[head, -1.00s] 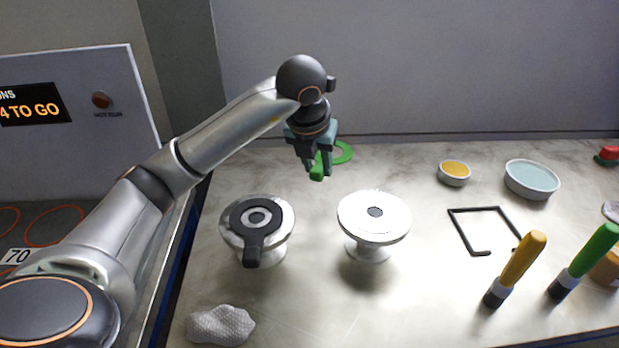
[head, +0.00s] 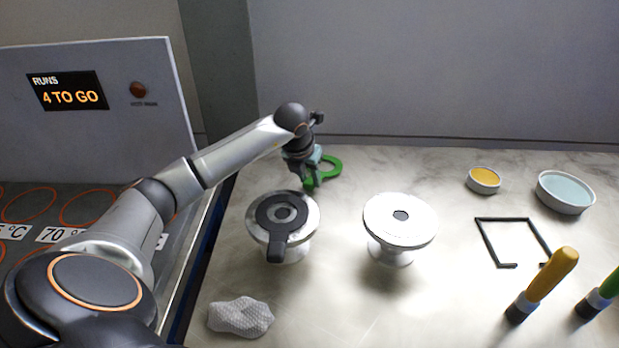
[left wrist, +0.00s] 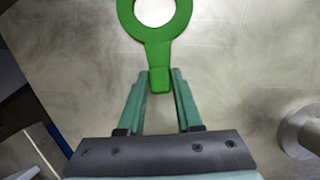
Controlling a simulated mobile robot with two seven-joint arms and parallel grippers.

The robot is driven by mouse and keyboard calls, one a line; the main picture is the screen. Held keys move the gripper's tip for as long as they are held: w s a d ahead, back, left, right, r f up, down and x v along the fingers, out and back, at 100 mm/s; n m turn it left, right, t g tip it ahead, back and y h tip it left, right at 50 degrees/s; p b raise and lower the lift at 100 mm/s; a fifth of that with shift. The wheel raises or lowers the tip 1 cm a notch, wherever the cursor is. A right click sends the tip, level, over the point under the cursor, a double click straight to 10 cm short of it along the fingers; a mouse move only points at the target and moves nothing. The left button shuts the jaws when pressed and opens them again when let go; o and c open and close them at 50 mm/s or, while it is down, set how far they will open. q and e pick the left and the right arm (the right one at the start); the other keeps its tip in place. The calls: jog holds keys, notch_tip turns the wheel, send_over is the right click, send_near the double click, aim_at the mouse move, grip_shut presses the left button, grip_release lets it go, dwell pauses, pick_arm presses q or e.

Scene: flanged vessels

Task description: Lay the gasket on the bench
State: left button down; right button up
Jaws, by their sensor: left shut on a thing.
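The green ring-shaped gasket (head: 331,166) with a tab is at the back of the bench (head: 330,290), behind the two flanged vessels. My left gripper (head: 309,182) is shut on its tab. In the left wrist view the gasket (left wrist: 155,36) extends ahead of the fingers, with its tab between the fingertips (left wrist: 159,82). The gasket looks close to the bench top, but I cannot tell whether it touches. My right gripper is not in view.
A grey cloth (head: 241,317) lies near the front. A black frame (head: 502,220), bowls (head: 566,191) and a yellow-handled tool (head: 549,277) are at right. Bench around the gasket is clear.

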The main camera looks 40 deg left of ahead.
pick_arm(q)
jog(key=shift+f, duration=0.2)
jog(key=c, duration=0.6)
grip_release()
jog(key=v, duration=1.2)
